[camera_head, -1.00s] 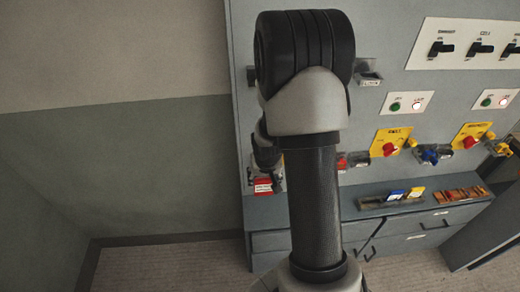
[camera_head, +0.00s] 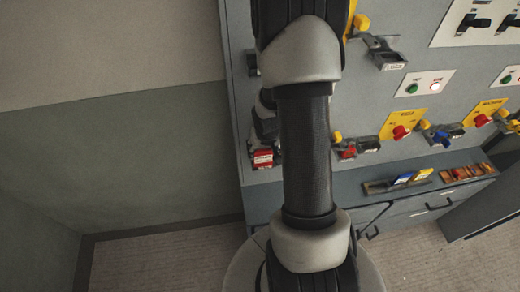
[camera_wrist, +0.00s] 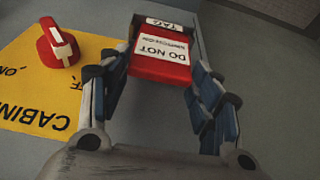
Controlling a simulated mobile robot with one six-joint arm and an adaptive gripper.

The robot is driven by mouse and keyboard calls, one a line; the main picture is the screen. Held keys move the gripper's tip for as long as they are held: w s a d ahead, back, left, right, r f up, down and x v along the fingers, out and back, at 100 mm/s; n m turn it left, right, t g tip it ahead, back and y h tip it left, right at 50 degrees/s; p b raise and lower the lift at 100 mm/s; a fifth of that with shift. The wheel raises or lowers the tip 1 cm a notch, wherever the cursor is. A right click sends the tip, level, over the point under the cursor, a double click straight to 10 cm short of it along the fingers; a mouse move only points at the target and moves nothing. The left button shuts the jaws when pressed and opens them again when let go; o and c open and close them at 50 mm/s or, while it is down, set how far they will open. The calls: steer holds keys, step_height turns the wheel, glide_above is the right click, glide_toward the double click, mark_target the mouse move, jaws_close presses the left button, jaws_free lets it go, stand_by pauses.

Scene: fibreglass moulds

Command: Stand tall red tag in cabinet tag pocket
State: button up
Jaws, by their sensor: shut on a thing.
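The red tag (camera_wrist: 160,68) with a white "DO NOT" label is between the fingers of my gripper (camera_wrist: 161,75) in the wrist view. My gripper is shut on it. A white strip reading "TAG" (camera_wrist: 165,23) shows just past the tag's far end, at a grey pocket. I cannot tell whether the tag is inside the pocket or only in front of it. In the head view the red tag (camera_head: 263,158) shows low at the cabinet's left side, below my gripper (camera_head: 265,140), which is partly hidden by my arm.
A yellow plate (camera_wrist: 25,70) lettered "CABIN" with a red rotary switch (camera_wrist: 58,45) is left of the gripper. In the head view, the grey cabinet (camera_head: 350,85) carries several switches and lock holders. A ledge tray (camera_head: 375,188) holds blue and yellow tags. Bare wall lies left.

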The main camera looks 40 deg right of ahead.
steer(key=shift+s+r, duration=0.2)
steer(key=shift+s, duration=0.05)
steer(key=shift+s+f, duration=0.1)
steer(key=shift+f, duration=0.05)
steer(key=o, duration=0.5)
steer(key=shift+w+f, duration=0.1)
steer(key=shift+w, duration=0.1)
steer(key=o, duration=0.4)
